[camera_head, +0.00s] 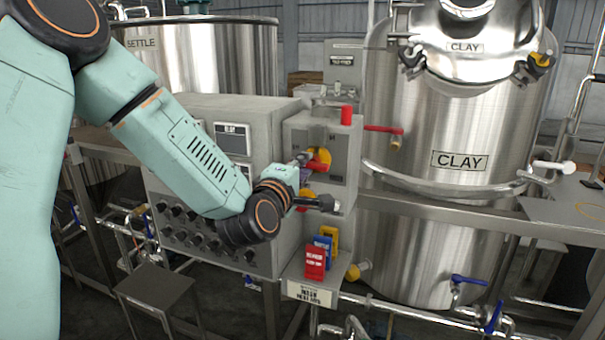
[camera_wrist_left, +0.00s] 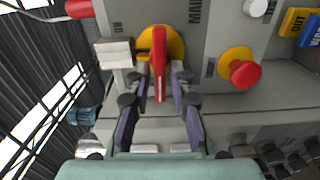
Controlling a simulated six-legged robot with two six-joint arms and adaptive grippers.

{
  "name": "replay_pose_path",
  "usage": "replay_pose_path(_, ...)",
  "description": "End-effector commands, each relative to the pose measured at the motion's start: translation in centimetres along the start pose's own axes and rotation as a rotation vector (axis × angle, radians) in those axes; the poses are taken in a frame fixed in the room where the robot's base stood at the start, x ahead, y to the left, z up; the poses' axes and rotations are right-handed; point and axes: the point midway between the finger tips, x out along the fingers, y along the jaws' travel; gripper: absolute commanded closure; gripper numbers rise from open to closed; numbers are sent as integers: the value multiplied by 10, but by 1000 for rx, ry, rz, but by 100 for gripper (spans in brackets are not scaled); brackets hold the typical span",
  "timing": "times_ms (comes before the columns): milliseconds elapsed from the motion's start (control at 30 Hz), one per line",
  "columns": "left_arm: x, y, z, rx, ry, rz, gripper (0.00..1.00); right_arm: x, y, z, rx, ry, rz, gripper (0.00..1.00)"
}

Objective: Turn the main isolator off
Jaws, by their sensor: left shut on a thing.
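The main isolator is a red handle (camera_wrist_left: 159,65) on a round yellow plate (camera_wrist_left: 177,44), set in a grey panel. In the head view the yellow plate (camera_head: 320,158) shows on the side of the grey cabinet, partly behind my gripper. My left gripper (camera_wrist_left: 159,88) has its purple-padded fingers on both sides of the handle, shut on it. It also shows in the head view (camera_head: 309,170). My right gripper is not in view.
A red push button (camera_wrist_left: 245,74) on a yellow base sits beside the isolator. Red, blue and yellow tags (camera_head: 315,263) hang below. A red-handled valve (camera_head: 383,129) and the steel CLAY tank (camera_head: 420,200) stand right of the cabinet (camera_head: 230,108). Pipes run below.

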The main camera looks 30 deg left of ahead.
Motion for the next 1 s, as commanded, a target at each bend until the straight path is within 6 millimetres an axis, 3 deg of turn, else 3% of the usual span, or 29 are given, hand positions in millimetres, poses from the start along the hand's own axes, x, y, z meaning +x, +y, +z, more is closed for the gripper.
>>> replay_pose_path(667, 0, -2, 1, -55, -3, -4, 100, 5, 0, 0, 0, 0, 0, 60)
replay_pose_path(700, 0, -2, 1, -55, -3, -4, 76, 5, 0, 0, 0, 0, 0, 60)
replay_pose_path(833, 0, -1, 1, -55, -3, -3, 65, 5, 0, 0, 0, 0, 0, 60)
replay_pose_path(1000, 0, -1, 0, -54, -1, -2, 65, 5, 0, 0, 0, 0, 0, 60)
